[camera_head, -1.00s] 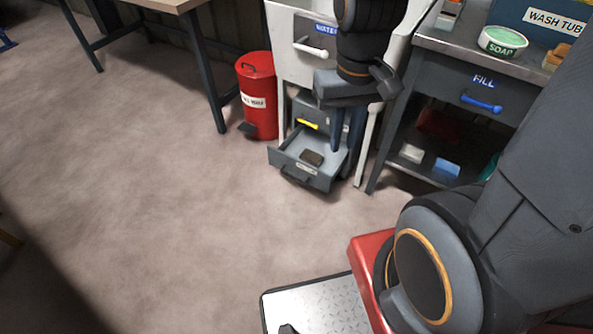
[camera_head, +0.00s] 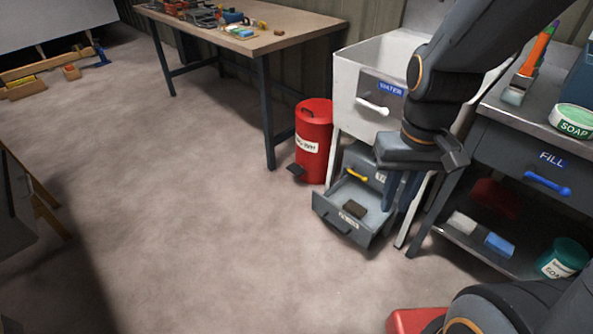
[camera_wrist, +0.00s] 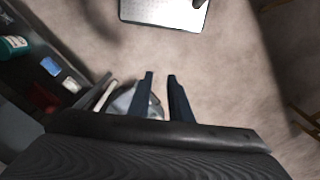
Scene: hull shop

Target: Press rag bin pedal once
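The red rag bin (camera_head: 313,140) stands upright on the floor in the head view, left of the white sink unit, with its lid down. Its small dark pedal (camera_head: 294,170) sticks out low at its front left. My gripper (camera_head: 397,208) points down to the right of the bin, in front of the sink unit and beside the open drawer, apart from the pedal. In the wrist view its two fingers (camera_wrist: 160,76) are apart with nothing held between them. I cannot make out the bin or pedal in the wrist view.
An open grey drawer (camera_head: 340,226) holding a dark block juts out between the bin and my gripper. A workbench (camera_head: 262,42) stands behind left, its leg close to the bin. A shelved bench (camera_head: 470,150) is at right. The floor (camera_head: 190,220) in front of the bin is clear.

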